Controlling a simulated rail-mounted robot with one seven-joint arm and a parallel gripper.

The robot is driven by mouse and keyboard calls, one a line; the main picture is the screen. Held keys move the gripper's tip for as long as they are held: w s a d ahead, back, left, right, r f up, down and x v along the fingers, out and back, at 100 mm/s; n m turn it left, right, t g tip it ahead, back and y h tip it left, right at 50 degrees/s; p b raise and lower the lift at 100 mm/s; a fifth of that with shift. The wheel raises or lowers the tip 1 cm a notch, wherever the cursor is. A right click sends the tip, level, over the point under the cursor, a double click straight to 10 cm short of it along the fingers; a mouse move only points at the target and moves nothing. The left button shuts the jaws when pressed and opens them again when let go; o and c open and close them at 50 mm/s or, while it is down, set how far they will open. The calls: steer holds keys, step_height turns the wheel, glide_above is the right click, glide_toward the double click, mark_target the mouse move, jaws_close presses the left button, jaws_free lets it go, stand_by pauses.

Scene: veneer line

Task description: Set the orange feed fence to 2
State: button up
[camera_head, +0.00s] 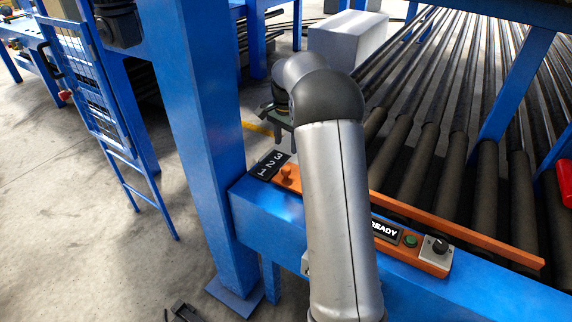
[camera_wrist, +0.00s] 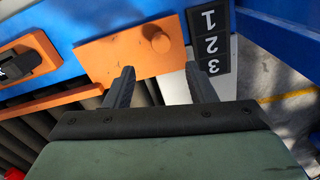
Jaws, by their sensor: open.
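The orange feed fence (camera_head: 470,236) is a long bar along the rollers' near edge, with an orange plate and a round peg (camera_head: 286,174) at its left end. In the wrist view the orange plate (camera_wrist: 115,57) and its peg (camera_wrist: 160,42) lie just beyond my gripper (camera_wrist: 157,70). Its two fingers are apart and empty, with the peg ahead of the gap, nearer the right finger. The black scale (camera_wrist: 208,43) with 1, 2 and 3 is beside the plate. The peg looks roughly level with 2, but no pointer shows the exact setting. My forearm hides the fence's middle.
An orange control panel with a READY sign (camera_head: 384,229), a green button (camera_head: 410,240) and a black knob (camera_head: 440,246) sits on the blue beam (camera_head: 270,212). A blue post (camera_head: 205,120) stands left of the scale. A red object (camera_head: 565,180) is at the right edge.

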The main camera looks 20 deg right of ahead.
mark_target(286, 168)
step_height(286, 168, down, 10)
steer(key=shift+r+p, duration=0.1)
steer(key=shift+p, duration=0.55)
steer(key=shift+c, duration=0.2)
